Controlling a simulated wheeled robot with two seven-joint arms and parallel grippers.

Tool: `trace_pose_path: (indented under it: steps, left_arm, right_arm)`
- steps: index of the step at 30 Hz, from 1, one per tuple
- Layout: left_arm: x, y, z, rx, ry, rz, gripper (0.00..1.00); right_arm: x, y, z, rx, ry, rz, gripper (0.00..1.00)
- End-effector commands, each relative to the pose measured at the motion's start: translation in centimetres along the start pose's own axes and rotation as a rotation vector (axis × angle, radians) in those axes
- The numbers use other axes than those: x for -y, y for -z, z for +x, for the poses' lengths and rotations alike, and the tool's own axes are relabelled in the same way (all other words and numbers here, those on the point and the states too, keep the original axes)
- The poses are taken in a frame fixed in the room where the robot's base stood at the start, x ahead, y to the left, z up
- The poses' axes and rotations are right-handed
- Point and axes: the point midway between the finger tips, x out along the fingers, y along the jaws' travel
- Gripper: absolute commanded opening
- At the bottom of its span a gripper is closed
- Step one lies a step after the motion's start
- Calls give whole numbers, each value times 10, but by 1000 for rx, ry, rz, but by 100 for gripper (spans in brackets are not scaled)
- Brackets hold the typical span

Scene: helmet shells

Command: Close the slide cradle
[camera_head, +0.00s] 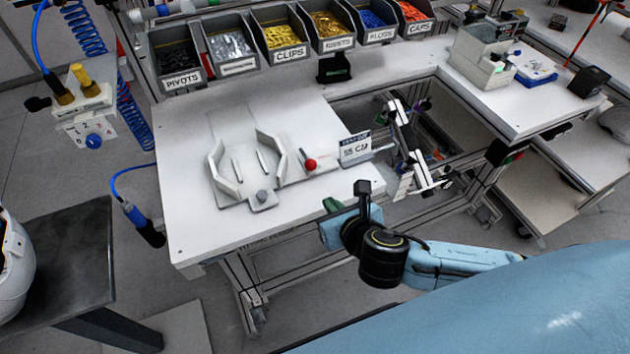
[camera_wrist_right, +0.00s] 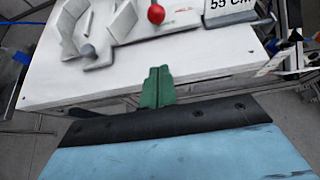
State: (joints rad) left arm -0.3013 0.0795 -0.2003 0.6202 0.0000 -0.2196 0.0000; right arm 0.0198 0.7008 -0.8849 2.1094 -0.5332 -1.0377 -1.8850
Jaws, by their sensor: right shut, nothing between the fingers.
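The slide cradle sits on the white bench, with a grey left jaw (camera_head: 220,172) and a right jaw (camera_head: 272,155) standing apart on a flat base. Nothing sits between the jaws. A red ball knob (camera_head: 310,164) stands on a plate to the right of the cradle; the knob also shows at the top of the right wrist view (camera_wrist_right: 156,14). My right gripper (camera_head: 333,204) is at the bench's front edge, in front of the cradle and knob and touching neither. Its green fingers (camera_wrist_right: 157,86) are together and empty. My left gripper is out of view.
A sign reading 55 CM (camera_head: 355,148) stands right of the knob. Labelled bins (camera_head: 285,50) line the back of the bench. A white helmet shell (camera_head: 12,255) rests on a dark table (camera_head: 70,255) at the left. The bench front (camera_head: 210,240) is clear.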

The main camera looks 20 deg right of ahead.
Motion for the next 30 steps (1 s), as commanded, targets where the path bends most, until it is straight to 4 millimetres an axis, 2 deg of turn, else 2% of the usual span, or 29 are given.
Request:
trace_pose_path:
  steps: [1, 6, 8, 12, 18, 30]
  left_arm:
    - [0, -1, 1, 2, 0, 0, 44]
    - [0, -1, 4, 2, 0, 0, 44]
    - [0, -1, 4, 2, 0, 0, 44]
    - [0, -1, 1, 2, 0, 0, 44]
    - [0, -1, 0, 2, 0, 0, 44]
    - [0, 0, 0, 1, 1, 0, 44]
  right_arm:
    - [0, -1, 13, 2, 2, 1, 0]
    - [0, 0, 48, 1, 1, 2, 0]
    - [0, 0, 59, -1, 1, 3, 0]
    - [0, -13, 77, 1, 0, 3, 0]
    - [0, -19, 90, -1, 0, 3, 0]
    - [0, -20, 92, -1, -1, 3, 0]
